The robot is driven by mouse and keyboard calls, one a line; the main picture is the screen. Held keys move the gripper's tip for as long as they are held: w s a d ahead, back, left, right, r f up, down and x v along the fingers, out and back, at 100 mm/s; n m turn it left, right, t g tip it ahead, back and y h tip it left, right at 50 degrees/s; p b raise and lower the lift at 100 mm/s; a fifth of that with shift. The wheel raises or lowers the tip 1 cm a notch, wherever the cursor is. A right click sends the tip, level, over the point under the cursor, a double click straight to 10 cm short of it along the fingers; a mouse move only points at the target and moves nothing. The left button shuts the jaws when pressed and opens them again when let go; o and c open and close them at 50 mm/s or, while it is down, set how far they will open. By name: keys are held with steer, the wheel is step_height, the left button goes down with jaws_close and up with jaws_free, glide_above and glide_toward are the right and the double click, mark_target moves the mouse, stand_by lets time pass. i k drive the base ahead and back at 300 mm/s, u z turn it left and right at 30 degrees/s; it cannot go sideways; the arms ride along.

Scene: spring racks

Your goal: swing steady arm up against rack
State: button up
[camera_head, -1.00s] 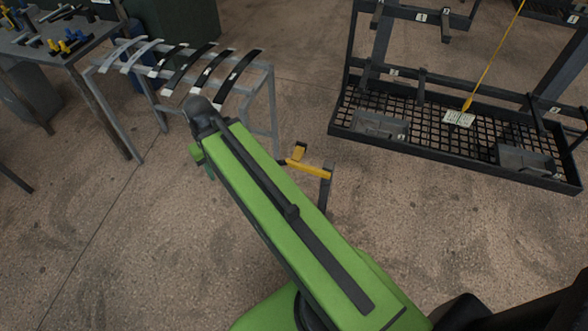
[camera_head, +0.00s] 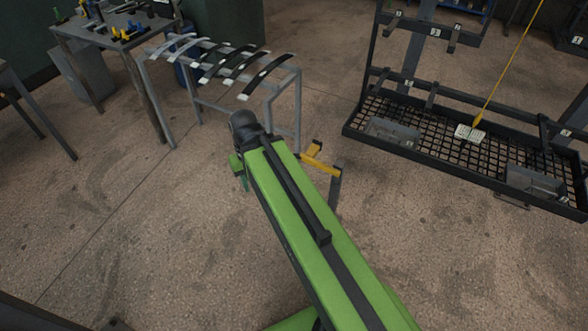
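A short yellow bar (camera_head: 322,162) with an upturned yellow end stands on a dark post, just right of my green arm. It may be the steady arm, but I cannot tell for sure. My arm hides the post's lower part. A grey metal rack (camera_head: 298,80) stands behind it at upper left, with curved dark and pale leaf springs (camera_head: 265,75) across its top. My arm reaches from the bottom toward this rack, its dark rounded end left of the yellow bar and apart from it in the picture. My gripper's fingers are not visible.
A black rack (camera_head: 362,140) with a mesh tray, numbered hooks and grey bins stands at right. A yellow cord (camera_head: 510,65) hangs down to a white card (camera_head: 470,133) in the tray. A workbench (camera_head: 75,33) with tools is at upper left.

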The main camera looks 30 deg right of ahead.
mark_target(309, 157)
steer(key=z, duration=0.05)
steer(key=k, duration=0.5)
steer(key=u, duration=0.6)
steer(key=i, duration=1.9)
steer(key=u, duration=0.05)
